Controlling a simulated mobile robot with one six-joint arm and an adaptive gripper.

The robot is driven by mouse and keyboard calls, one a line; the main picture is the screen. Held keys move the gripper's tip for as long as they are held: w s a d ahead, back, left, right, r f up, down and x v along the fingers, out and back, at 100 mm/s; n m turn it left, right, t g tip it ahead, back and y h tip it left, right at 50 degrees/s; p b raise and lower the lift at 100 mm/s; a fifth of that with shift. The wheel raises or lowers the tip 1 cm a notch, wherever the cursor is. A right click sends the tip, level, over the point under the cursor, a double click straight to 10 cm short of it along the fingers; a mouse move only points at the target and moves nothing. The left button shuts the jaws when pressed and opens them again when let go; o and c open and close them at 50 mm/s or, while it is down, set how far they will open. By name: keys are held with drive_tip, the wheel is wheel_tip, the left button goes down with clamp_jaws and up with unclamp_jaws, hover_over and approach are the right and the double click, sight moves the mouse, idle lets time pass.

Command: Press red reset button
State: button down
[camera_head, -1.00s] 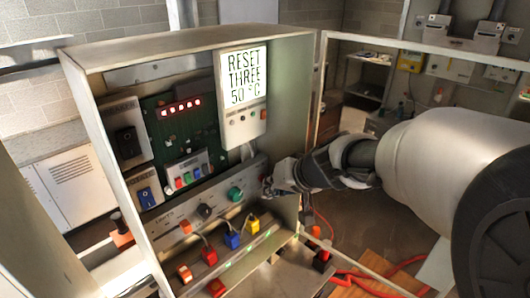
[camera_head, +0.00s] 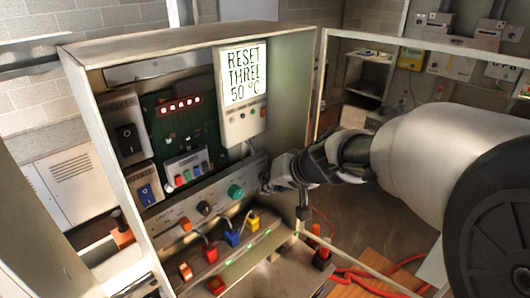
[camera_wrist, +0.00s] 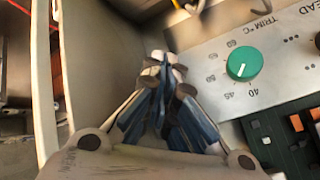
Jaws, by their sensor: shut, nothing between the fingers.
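A small panel inside the open grey cabinet (camera_head: 290,45) carries a red button (camera_head: 179,180) beside green and blue ones. I cannot tell which one is the reset button. My gripper (camera_head: 267,184) is at the cabinet's right inner side, right of the green knob (camera_head: 236,191) and apart from the red button. In the wrist view my gripper (camera_wrist: 165,62) is shut and empty, left of the green trim knob (camera_wrist: 244,62). No red button is clear there.
A black switch (camera_head: 127,140) and a blue switch (camera_head: 146,194) sit on the cabinet's left. Red, blue (camera_head: 232,239) and yellow (camera_head: 252,222) plugs with cables stand low in front. The cabinet's right wall (camera_wrist: 88,60) is close beside my gripper.

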idle(0.3)
drive_tip(key=shift+s+d+b, duration=0.55)
drive_tip(key=shift+s+b, duration=0.05)
drive_tip(key=shift+s+d+b, duration=1.3)
drive_tip(key=shift+s+d, duration=0.45)
drive_tip(key=s+d+f+h+b, duration=0.2)
drive_tip(key=s+d+f+b, duration=0.1)
drive_tip(key=s, duration=0.5)
drive_tip(key=s+d+f+g+h+b, duration=0.1)
drive_tip(key=s+d+f+b, duration=0.2)
drive_tip(key=s+f+b, duration=0.2)
drive_tip(key=s+d+f+g+h+b, duration=0.1)
drive_tip(key=s+d+f+h+b, duration=0.1)
drive_tip(key=s+f, duration=0.6)
drive_tip(key=s+d+b, duration=0.1)
drive_tip(key=s+b, duration=0.1)
drive_tip(key=s, duration=0.1)
drive_tip(key=shift+s+d+m+h+b, duration=0.25)
drive_tip(key=shift+s+m+h+b, duration=0.05)
drive_tip(key=shift+b, duration=0.1)
drive_tip(key=shift+f, duration=0.1)
